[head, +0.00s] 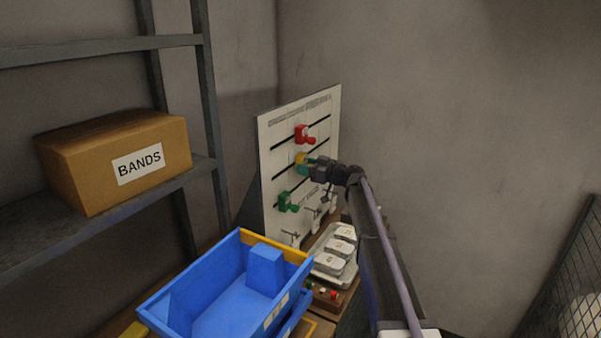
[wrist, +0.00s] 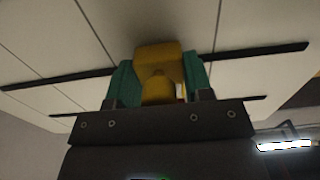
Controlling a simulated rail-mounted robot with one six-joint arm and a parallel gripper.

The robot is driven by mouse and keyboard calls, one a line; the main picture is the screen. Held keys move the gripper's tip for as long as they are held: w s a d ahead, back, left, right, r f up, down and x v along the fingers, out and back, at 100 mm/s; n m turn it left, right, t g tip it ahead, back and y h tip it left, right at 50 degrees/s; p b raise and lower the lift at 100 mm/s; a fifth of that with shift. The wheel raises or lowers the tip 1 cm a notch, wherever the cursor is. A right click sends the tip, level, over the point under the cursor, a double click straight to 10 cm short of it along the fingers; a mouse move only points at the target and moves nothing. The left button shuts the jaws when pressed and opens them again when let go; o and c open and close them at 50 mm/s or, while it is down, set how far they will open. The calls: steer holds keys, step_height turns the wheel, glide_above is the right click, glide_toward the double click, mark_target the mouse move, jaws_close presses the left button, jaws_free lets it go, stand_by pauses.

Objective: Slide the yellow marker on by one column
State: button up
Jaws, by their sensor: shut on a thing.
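The yellow marker (head: 300,157) sits on the middle dark slot of the white upright board (head: 268,125). My gripper (head: 309,168) reaches in from the right and is shut on it. In the wrist view the yellow marker (wrist: 158,56) stands between the two teal fingers of my gripper (wrist: 160,85), against the board. The dark slot runs out on both sides of it, and thin column lines cross the board. A red marker (head: 302,134) is on the upper slot and a green marker (head: 287,202) is on the lower slot.
Small hooks with hanging parts (head: 310,215) are at the board's bottom. A tray of white pieces (head: 338,250) and a blue bin (head: 215,300) stand in front. A cardboard box labelled BANDS (head: 110,160) is on the left shelf. The wall right of my arm is bare.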

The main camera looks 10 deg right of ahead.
steer(key=o, duration=0.9)
steer(key=shift+s, duration=0.1)
steer(key=v, duration=1)
steer(key=shift+s+d, duration=0.25)
steer(key=shift+d, duration=0.05)
